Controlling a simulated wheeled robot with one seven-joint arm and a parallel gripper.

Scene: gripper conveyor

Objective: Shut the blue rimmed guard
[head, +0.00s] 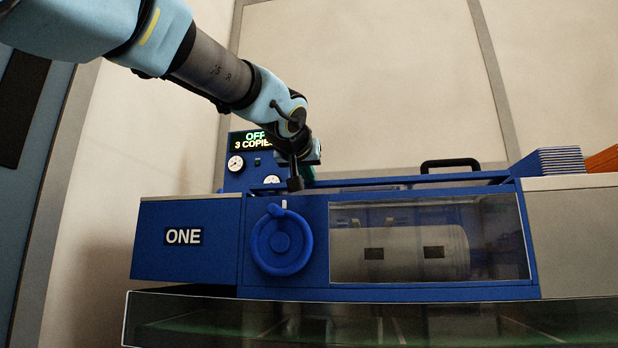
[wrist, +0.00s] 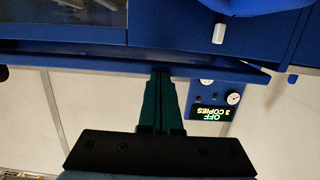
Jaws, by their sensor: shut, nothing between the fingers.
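A guard with a blue rim (head: 410,181) and a black handle (head: 450,164) lies along the top of the blue machine, looking low and almost level. I cannot tell whether it is fully down. My gripper (head: 308,175) is at the left part of this rim, partly hidden by its own wrist. In the wrist view my green fingers (wrist: 161,73) are together and empty, with their tips at the edge of a blue strip (wrist: 75,47). I cannot tell whether they touch it.
A blue handwheel (head: 282,241) and a clear window (head: 430,240) are on the machine's front. A panel reading "OFF 3 COPIES" (head: 252,141) with gauges stands behind at left. Blue stacked sheets (head: 548,162) and an orange item (head: 603,160) are at right. A clear-sided green bed (head: 380,322) lies below.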

